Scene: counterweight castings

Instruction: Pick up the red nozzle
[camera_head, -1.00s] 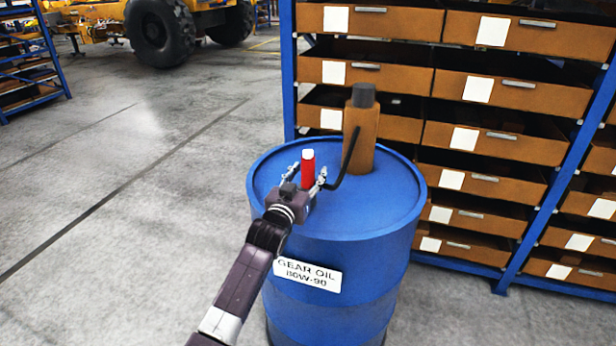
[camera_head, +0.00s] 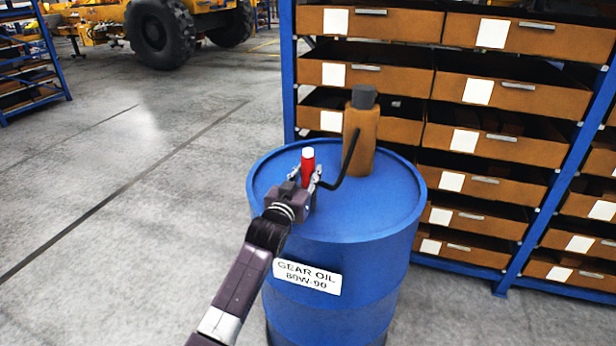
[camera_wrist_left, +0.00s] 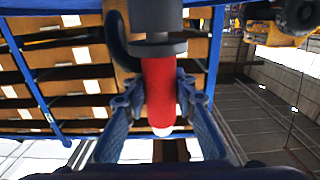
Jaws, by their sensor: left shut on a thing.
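The red nozzle (camera_head: 308,163) with a white tip stands upright above the top of the blue drum (camera_head: 345,224). My left gripper (camera_head: 306,177) is shut on the nozzle, with a finger on each side of it. In the left wrist view the red nozzle (camera_wrist_left: 159,92) lies between the two fingers of my left gripper (camera_wrist_left: 160,105), and a dark collar joins its one end. The nozzle's lower part is hidden behind the gripper in the head view. My right gripper is not in view.
A brown pump bottle (camera_head: 362,135) with a dark cap and curved black hose (camera_head: 345,168) stands on the drum just right of the nozzle. A blue rack of brown drawers (camera_head: 480,200) stands behind and right. Open floor (camera_head: 120,200) lies to the left.

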